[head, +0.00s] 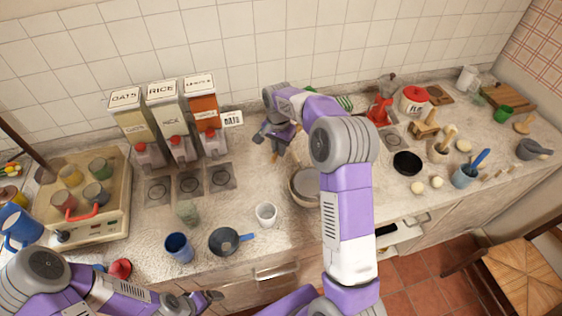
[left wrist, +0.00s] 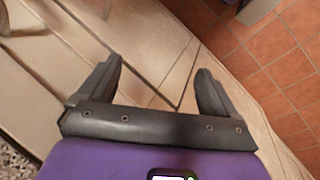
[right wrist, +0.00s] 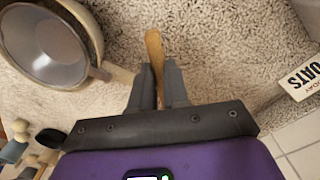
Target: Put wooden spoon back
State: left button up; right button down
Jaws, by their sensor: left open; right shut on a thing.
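My right gripper (head: 275,152) hangs over the counter behind the round pot (head: 303,187). In the right wrist view, the right gripper (right wrist: 158,85) is shut on the wooden spoon (right wrist: 154,45), whose tan end sticks out past the fingertips. The pot (right wrist: 45,45) lies to its left in that view, apart from the spoon. The spoon is too small to make out clearly in the head view. My left gripper (head: 207,297) is open and empty in front of the counter's front edge; its spread fingers (left wrist: 158,85) face cabinet fronts and floor.
Food dispensers (head: 165,120) line the back left. A white cup (head: 266,215), a blue cup (head: 178,247) and a dark pan (head: 224,241) stand near the front edge.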

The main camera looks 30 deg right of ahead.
aim_at(279, 168)
jog(key=shift+s+f, duration=0.15)
jog(key=shift+f, duration=1.25)
jog(key=shift+f+b, duration=0.35)
jog(key=shift+f, duration=1.9)
jog(key=shift+f, duration=0.15)
jog(key=c, duration=1.1)
grip_release()
